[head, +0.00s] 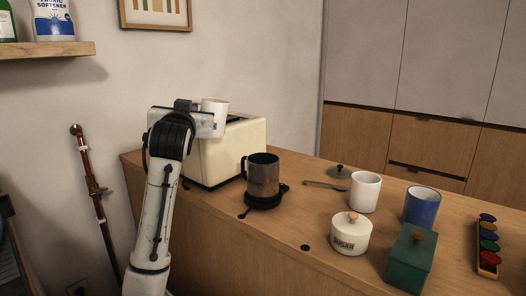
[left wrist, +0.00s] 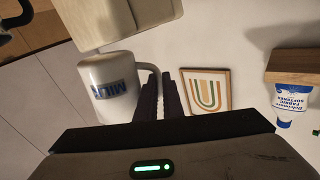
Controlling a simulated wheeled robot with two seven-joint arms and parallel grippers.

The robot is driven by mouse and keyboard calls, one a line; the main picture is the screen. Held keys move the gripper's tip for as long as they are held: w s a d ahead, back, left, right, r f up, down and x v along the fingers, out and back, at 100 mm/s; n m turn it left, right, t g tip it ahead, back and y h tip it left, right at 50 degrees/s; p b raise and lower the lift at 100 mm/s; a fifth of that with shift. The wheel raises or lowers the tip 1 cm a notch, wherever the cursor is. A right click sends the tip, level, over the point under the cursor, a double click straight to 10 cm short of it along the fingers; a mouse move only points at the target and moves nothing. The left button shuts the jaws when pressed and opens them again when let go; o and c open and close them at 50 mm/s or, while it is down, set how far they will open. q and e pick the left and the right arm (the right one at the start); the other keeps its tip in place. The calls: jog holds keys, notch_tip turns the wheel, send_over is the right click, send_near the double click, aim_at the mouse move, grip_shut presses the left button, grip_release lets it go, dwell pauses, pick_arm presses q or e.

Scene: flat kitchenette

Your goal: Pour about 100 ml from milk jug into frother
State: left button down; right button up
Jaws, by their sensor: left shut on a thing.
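The milk jug (left wrist: 110,87) is white with a blue "MILK" label, which appears upside down in the left wrist view. In the head view only its upper part (head: 218,106) shows, just beyond my left gripper (head: 208,122). My left gripper (left wrist: 172,95) is shut on the jug's handle, with dark fingers on either side. The jug looks roughly upright; its contents are hidden. The frother (head: 262,176) is a dark metallic pitcher with a black handle, standing open on a black base to the right of and below the jug. My right gripper is not in view.
A cream toaster-like appliance (head: 238,150) stands on the wooden counter (head: 285,235), behind the jug's side of the frother. Right of the frother are a black lid (head: 339,171), spoon (head: 324,185), white mug (head: 365,192), sugar pot (head: 350,236), blue mug (head: 422,206) and green box (head: 410,262).

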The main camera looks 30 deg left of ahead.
pick_arm(q)
jog(key=shift+s+a+n, duration=0.35)
jog(key=shift+a+n, duration=0.2)
jog(key=shift+n, duration=0.45)
jog(key=shift+f+h, duration=0.15)
jog(key=shift+h, duration=0.15)
dwell(0.9)
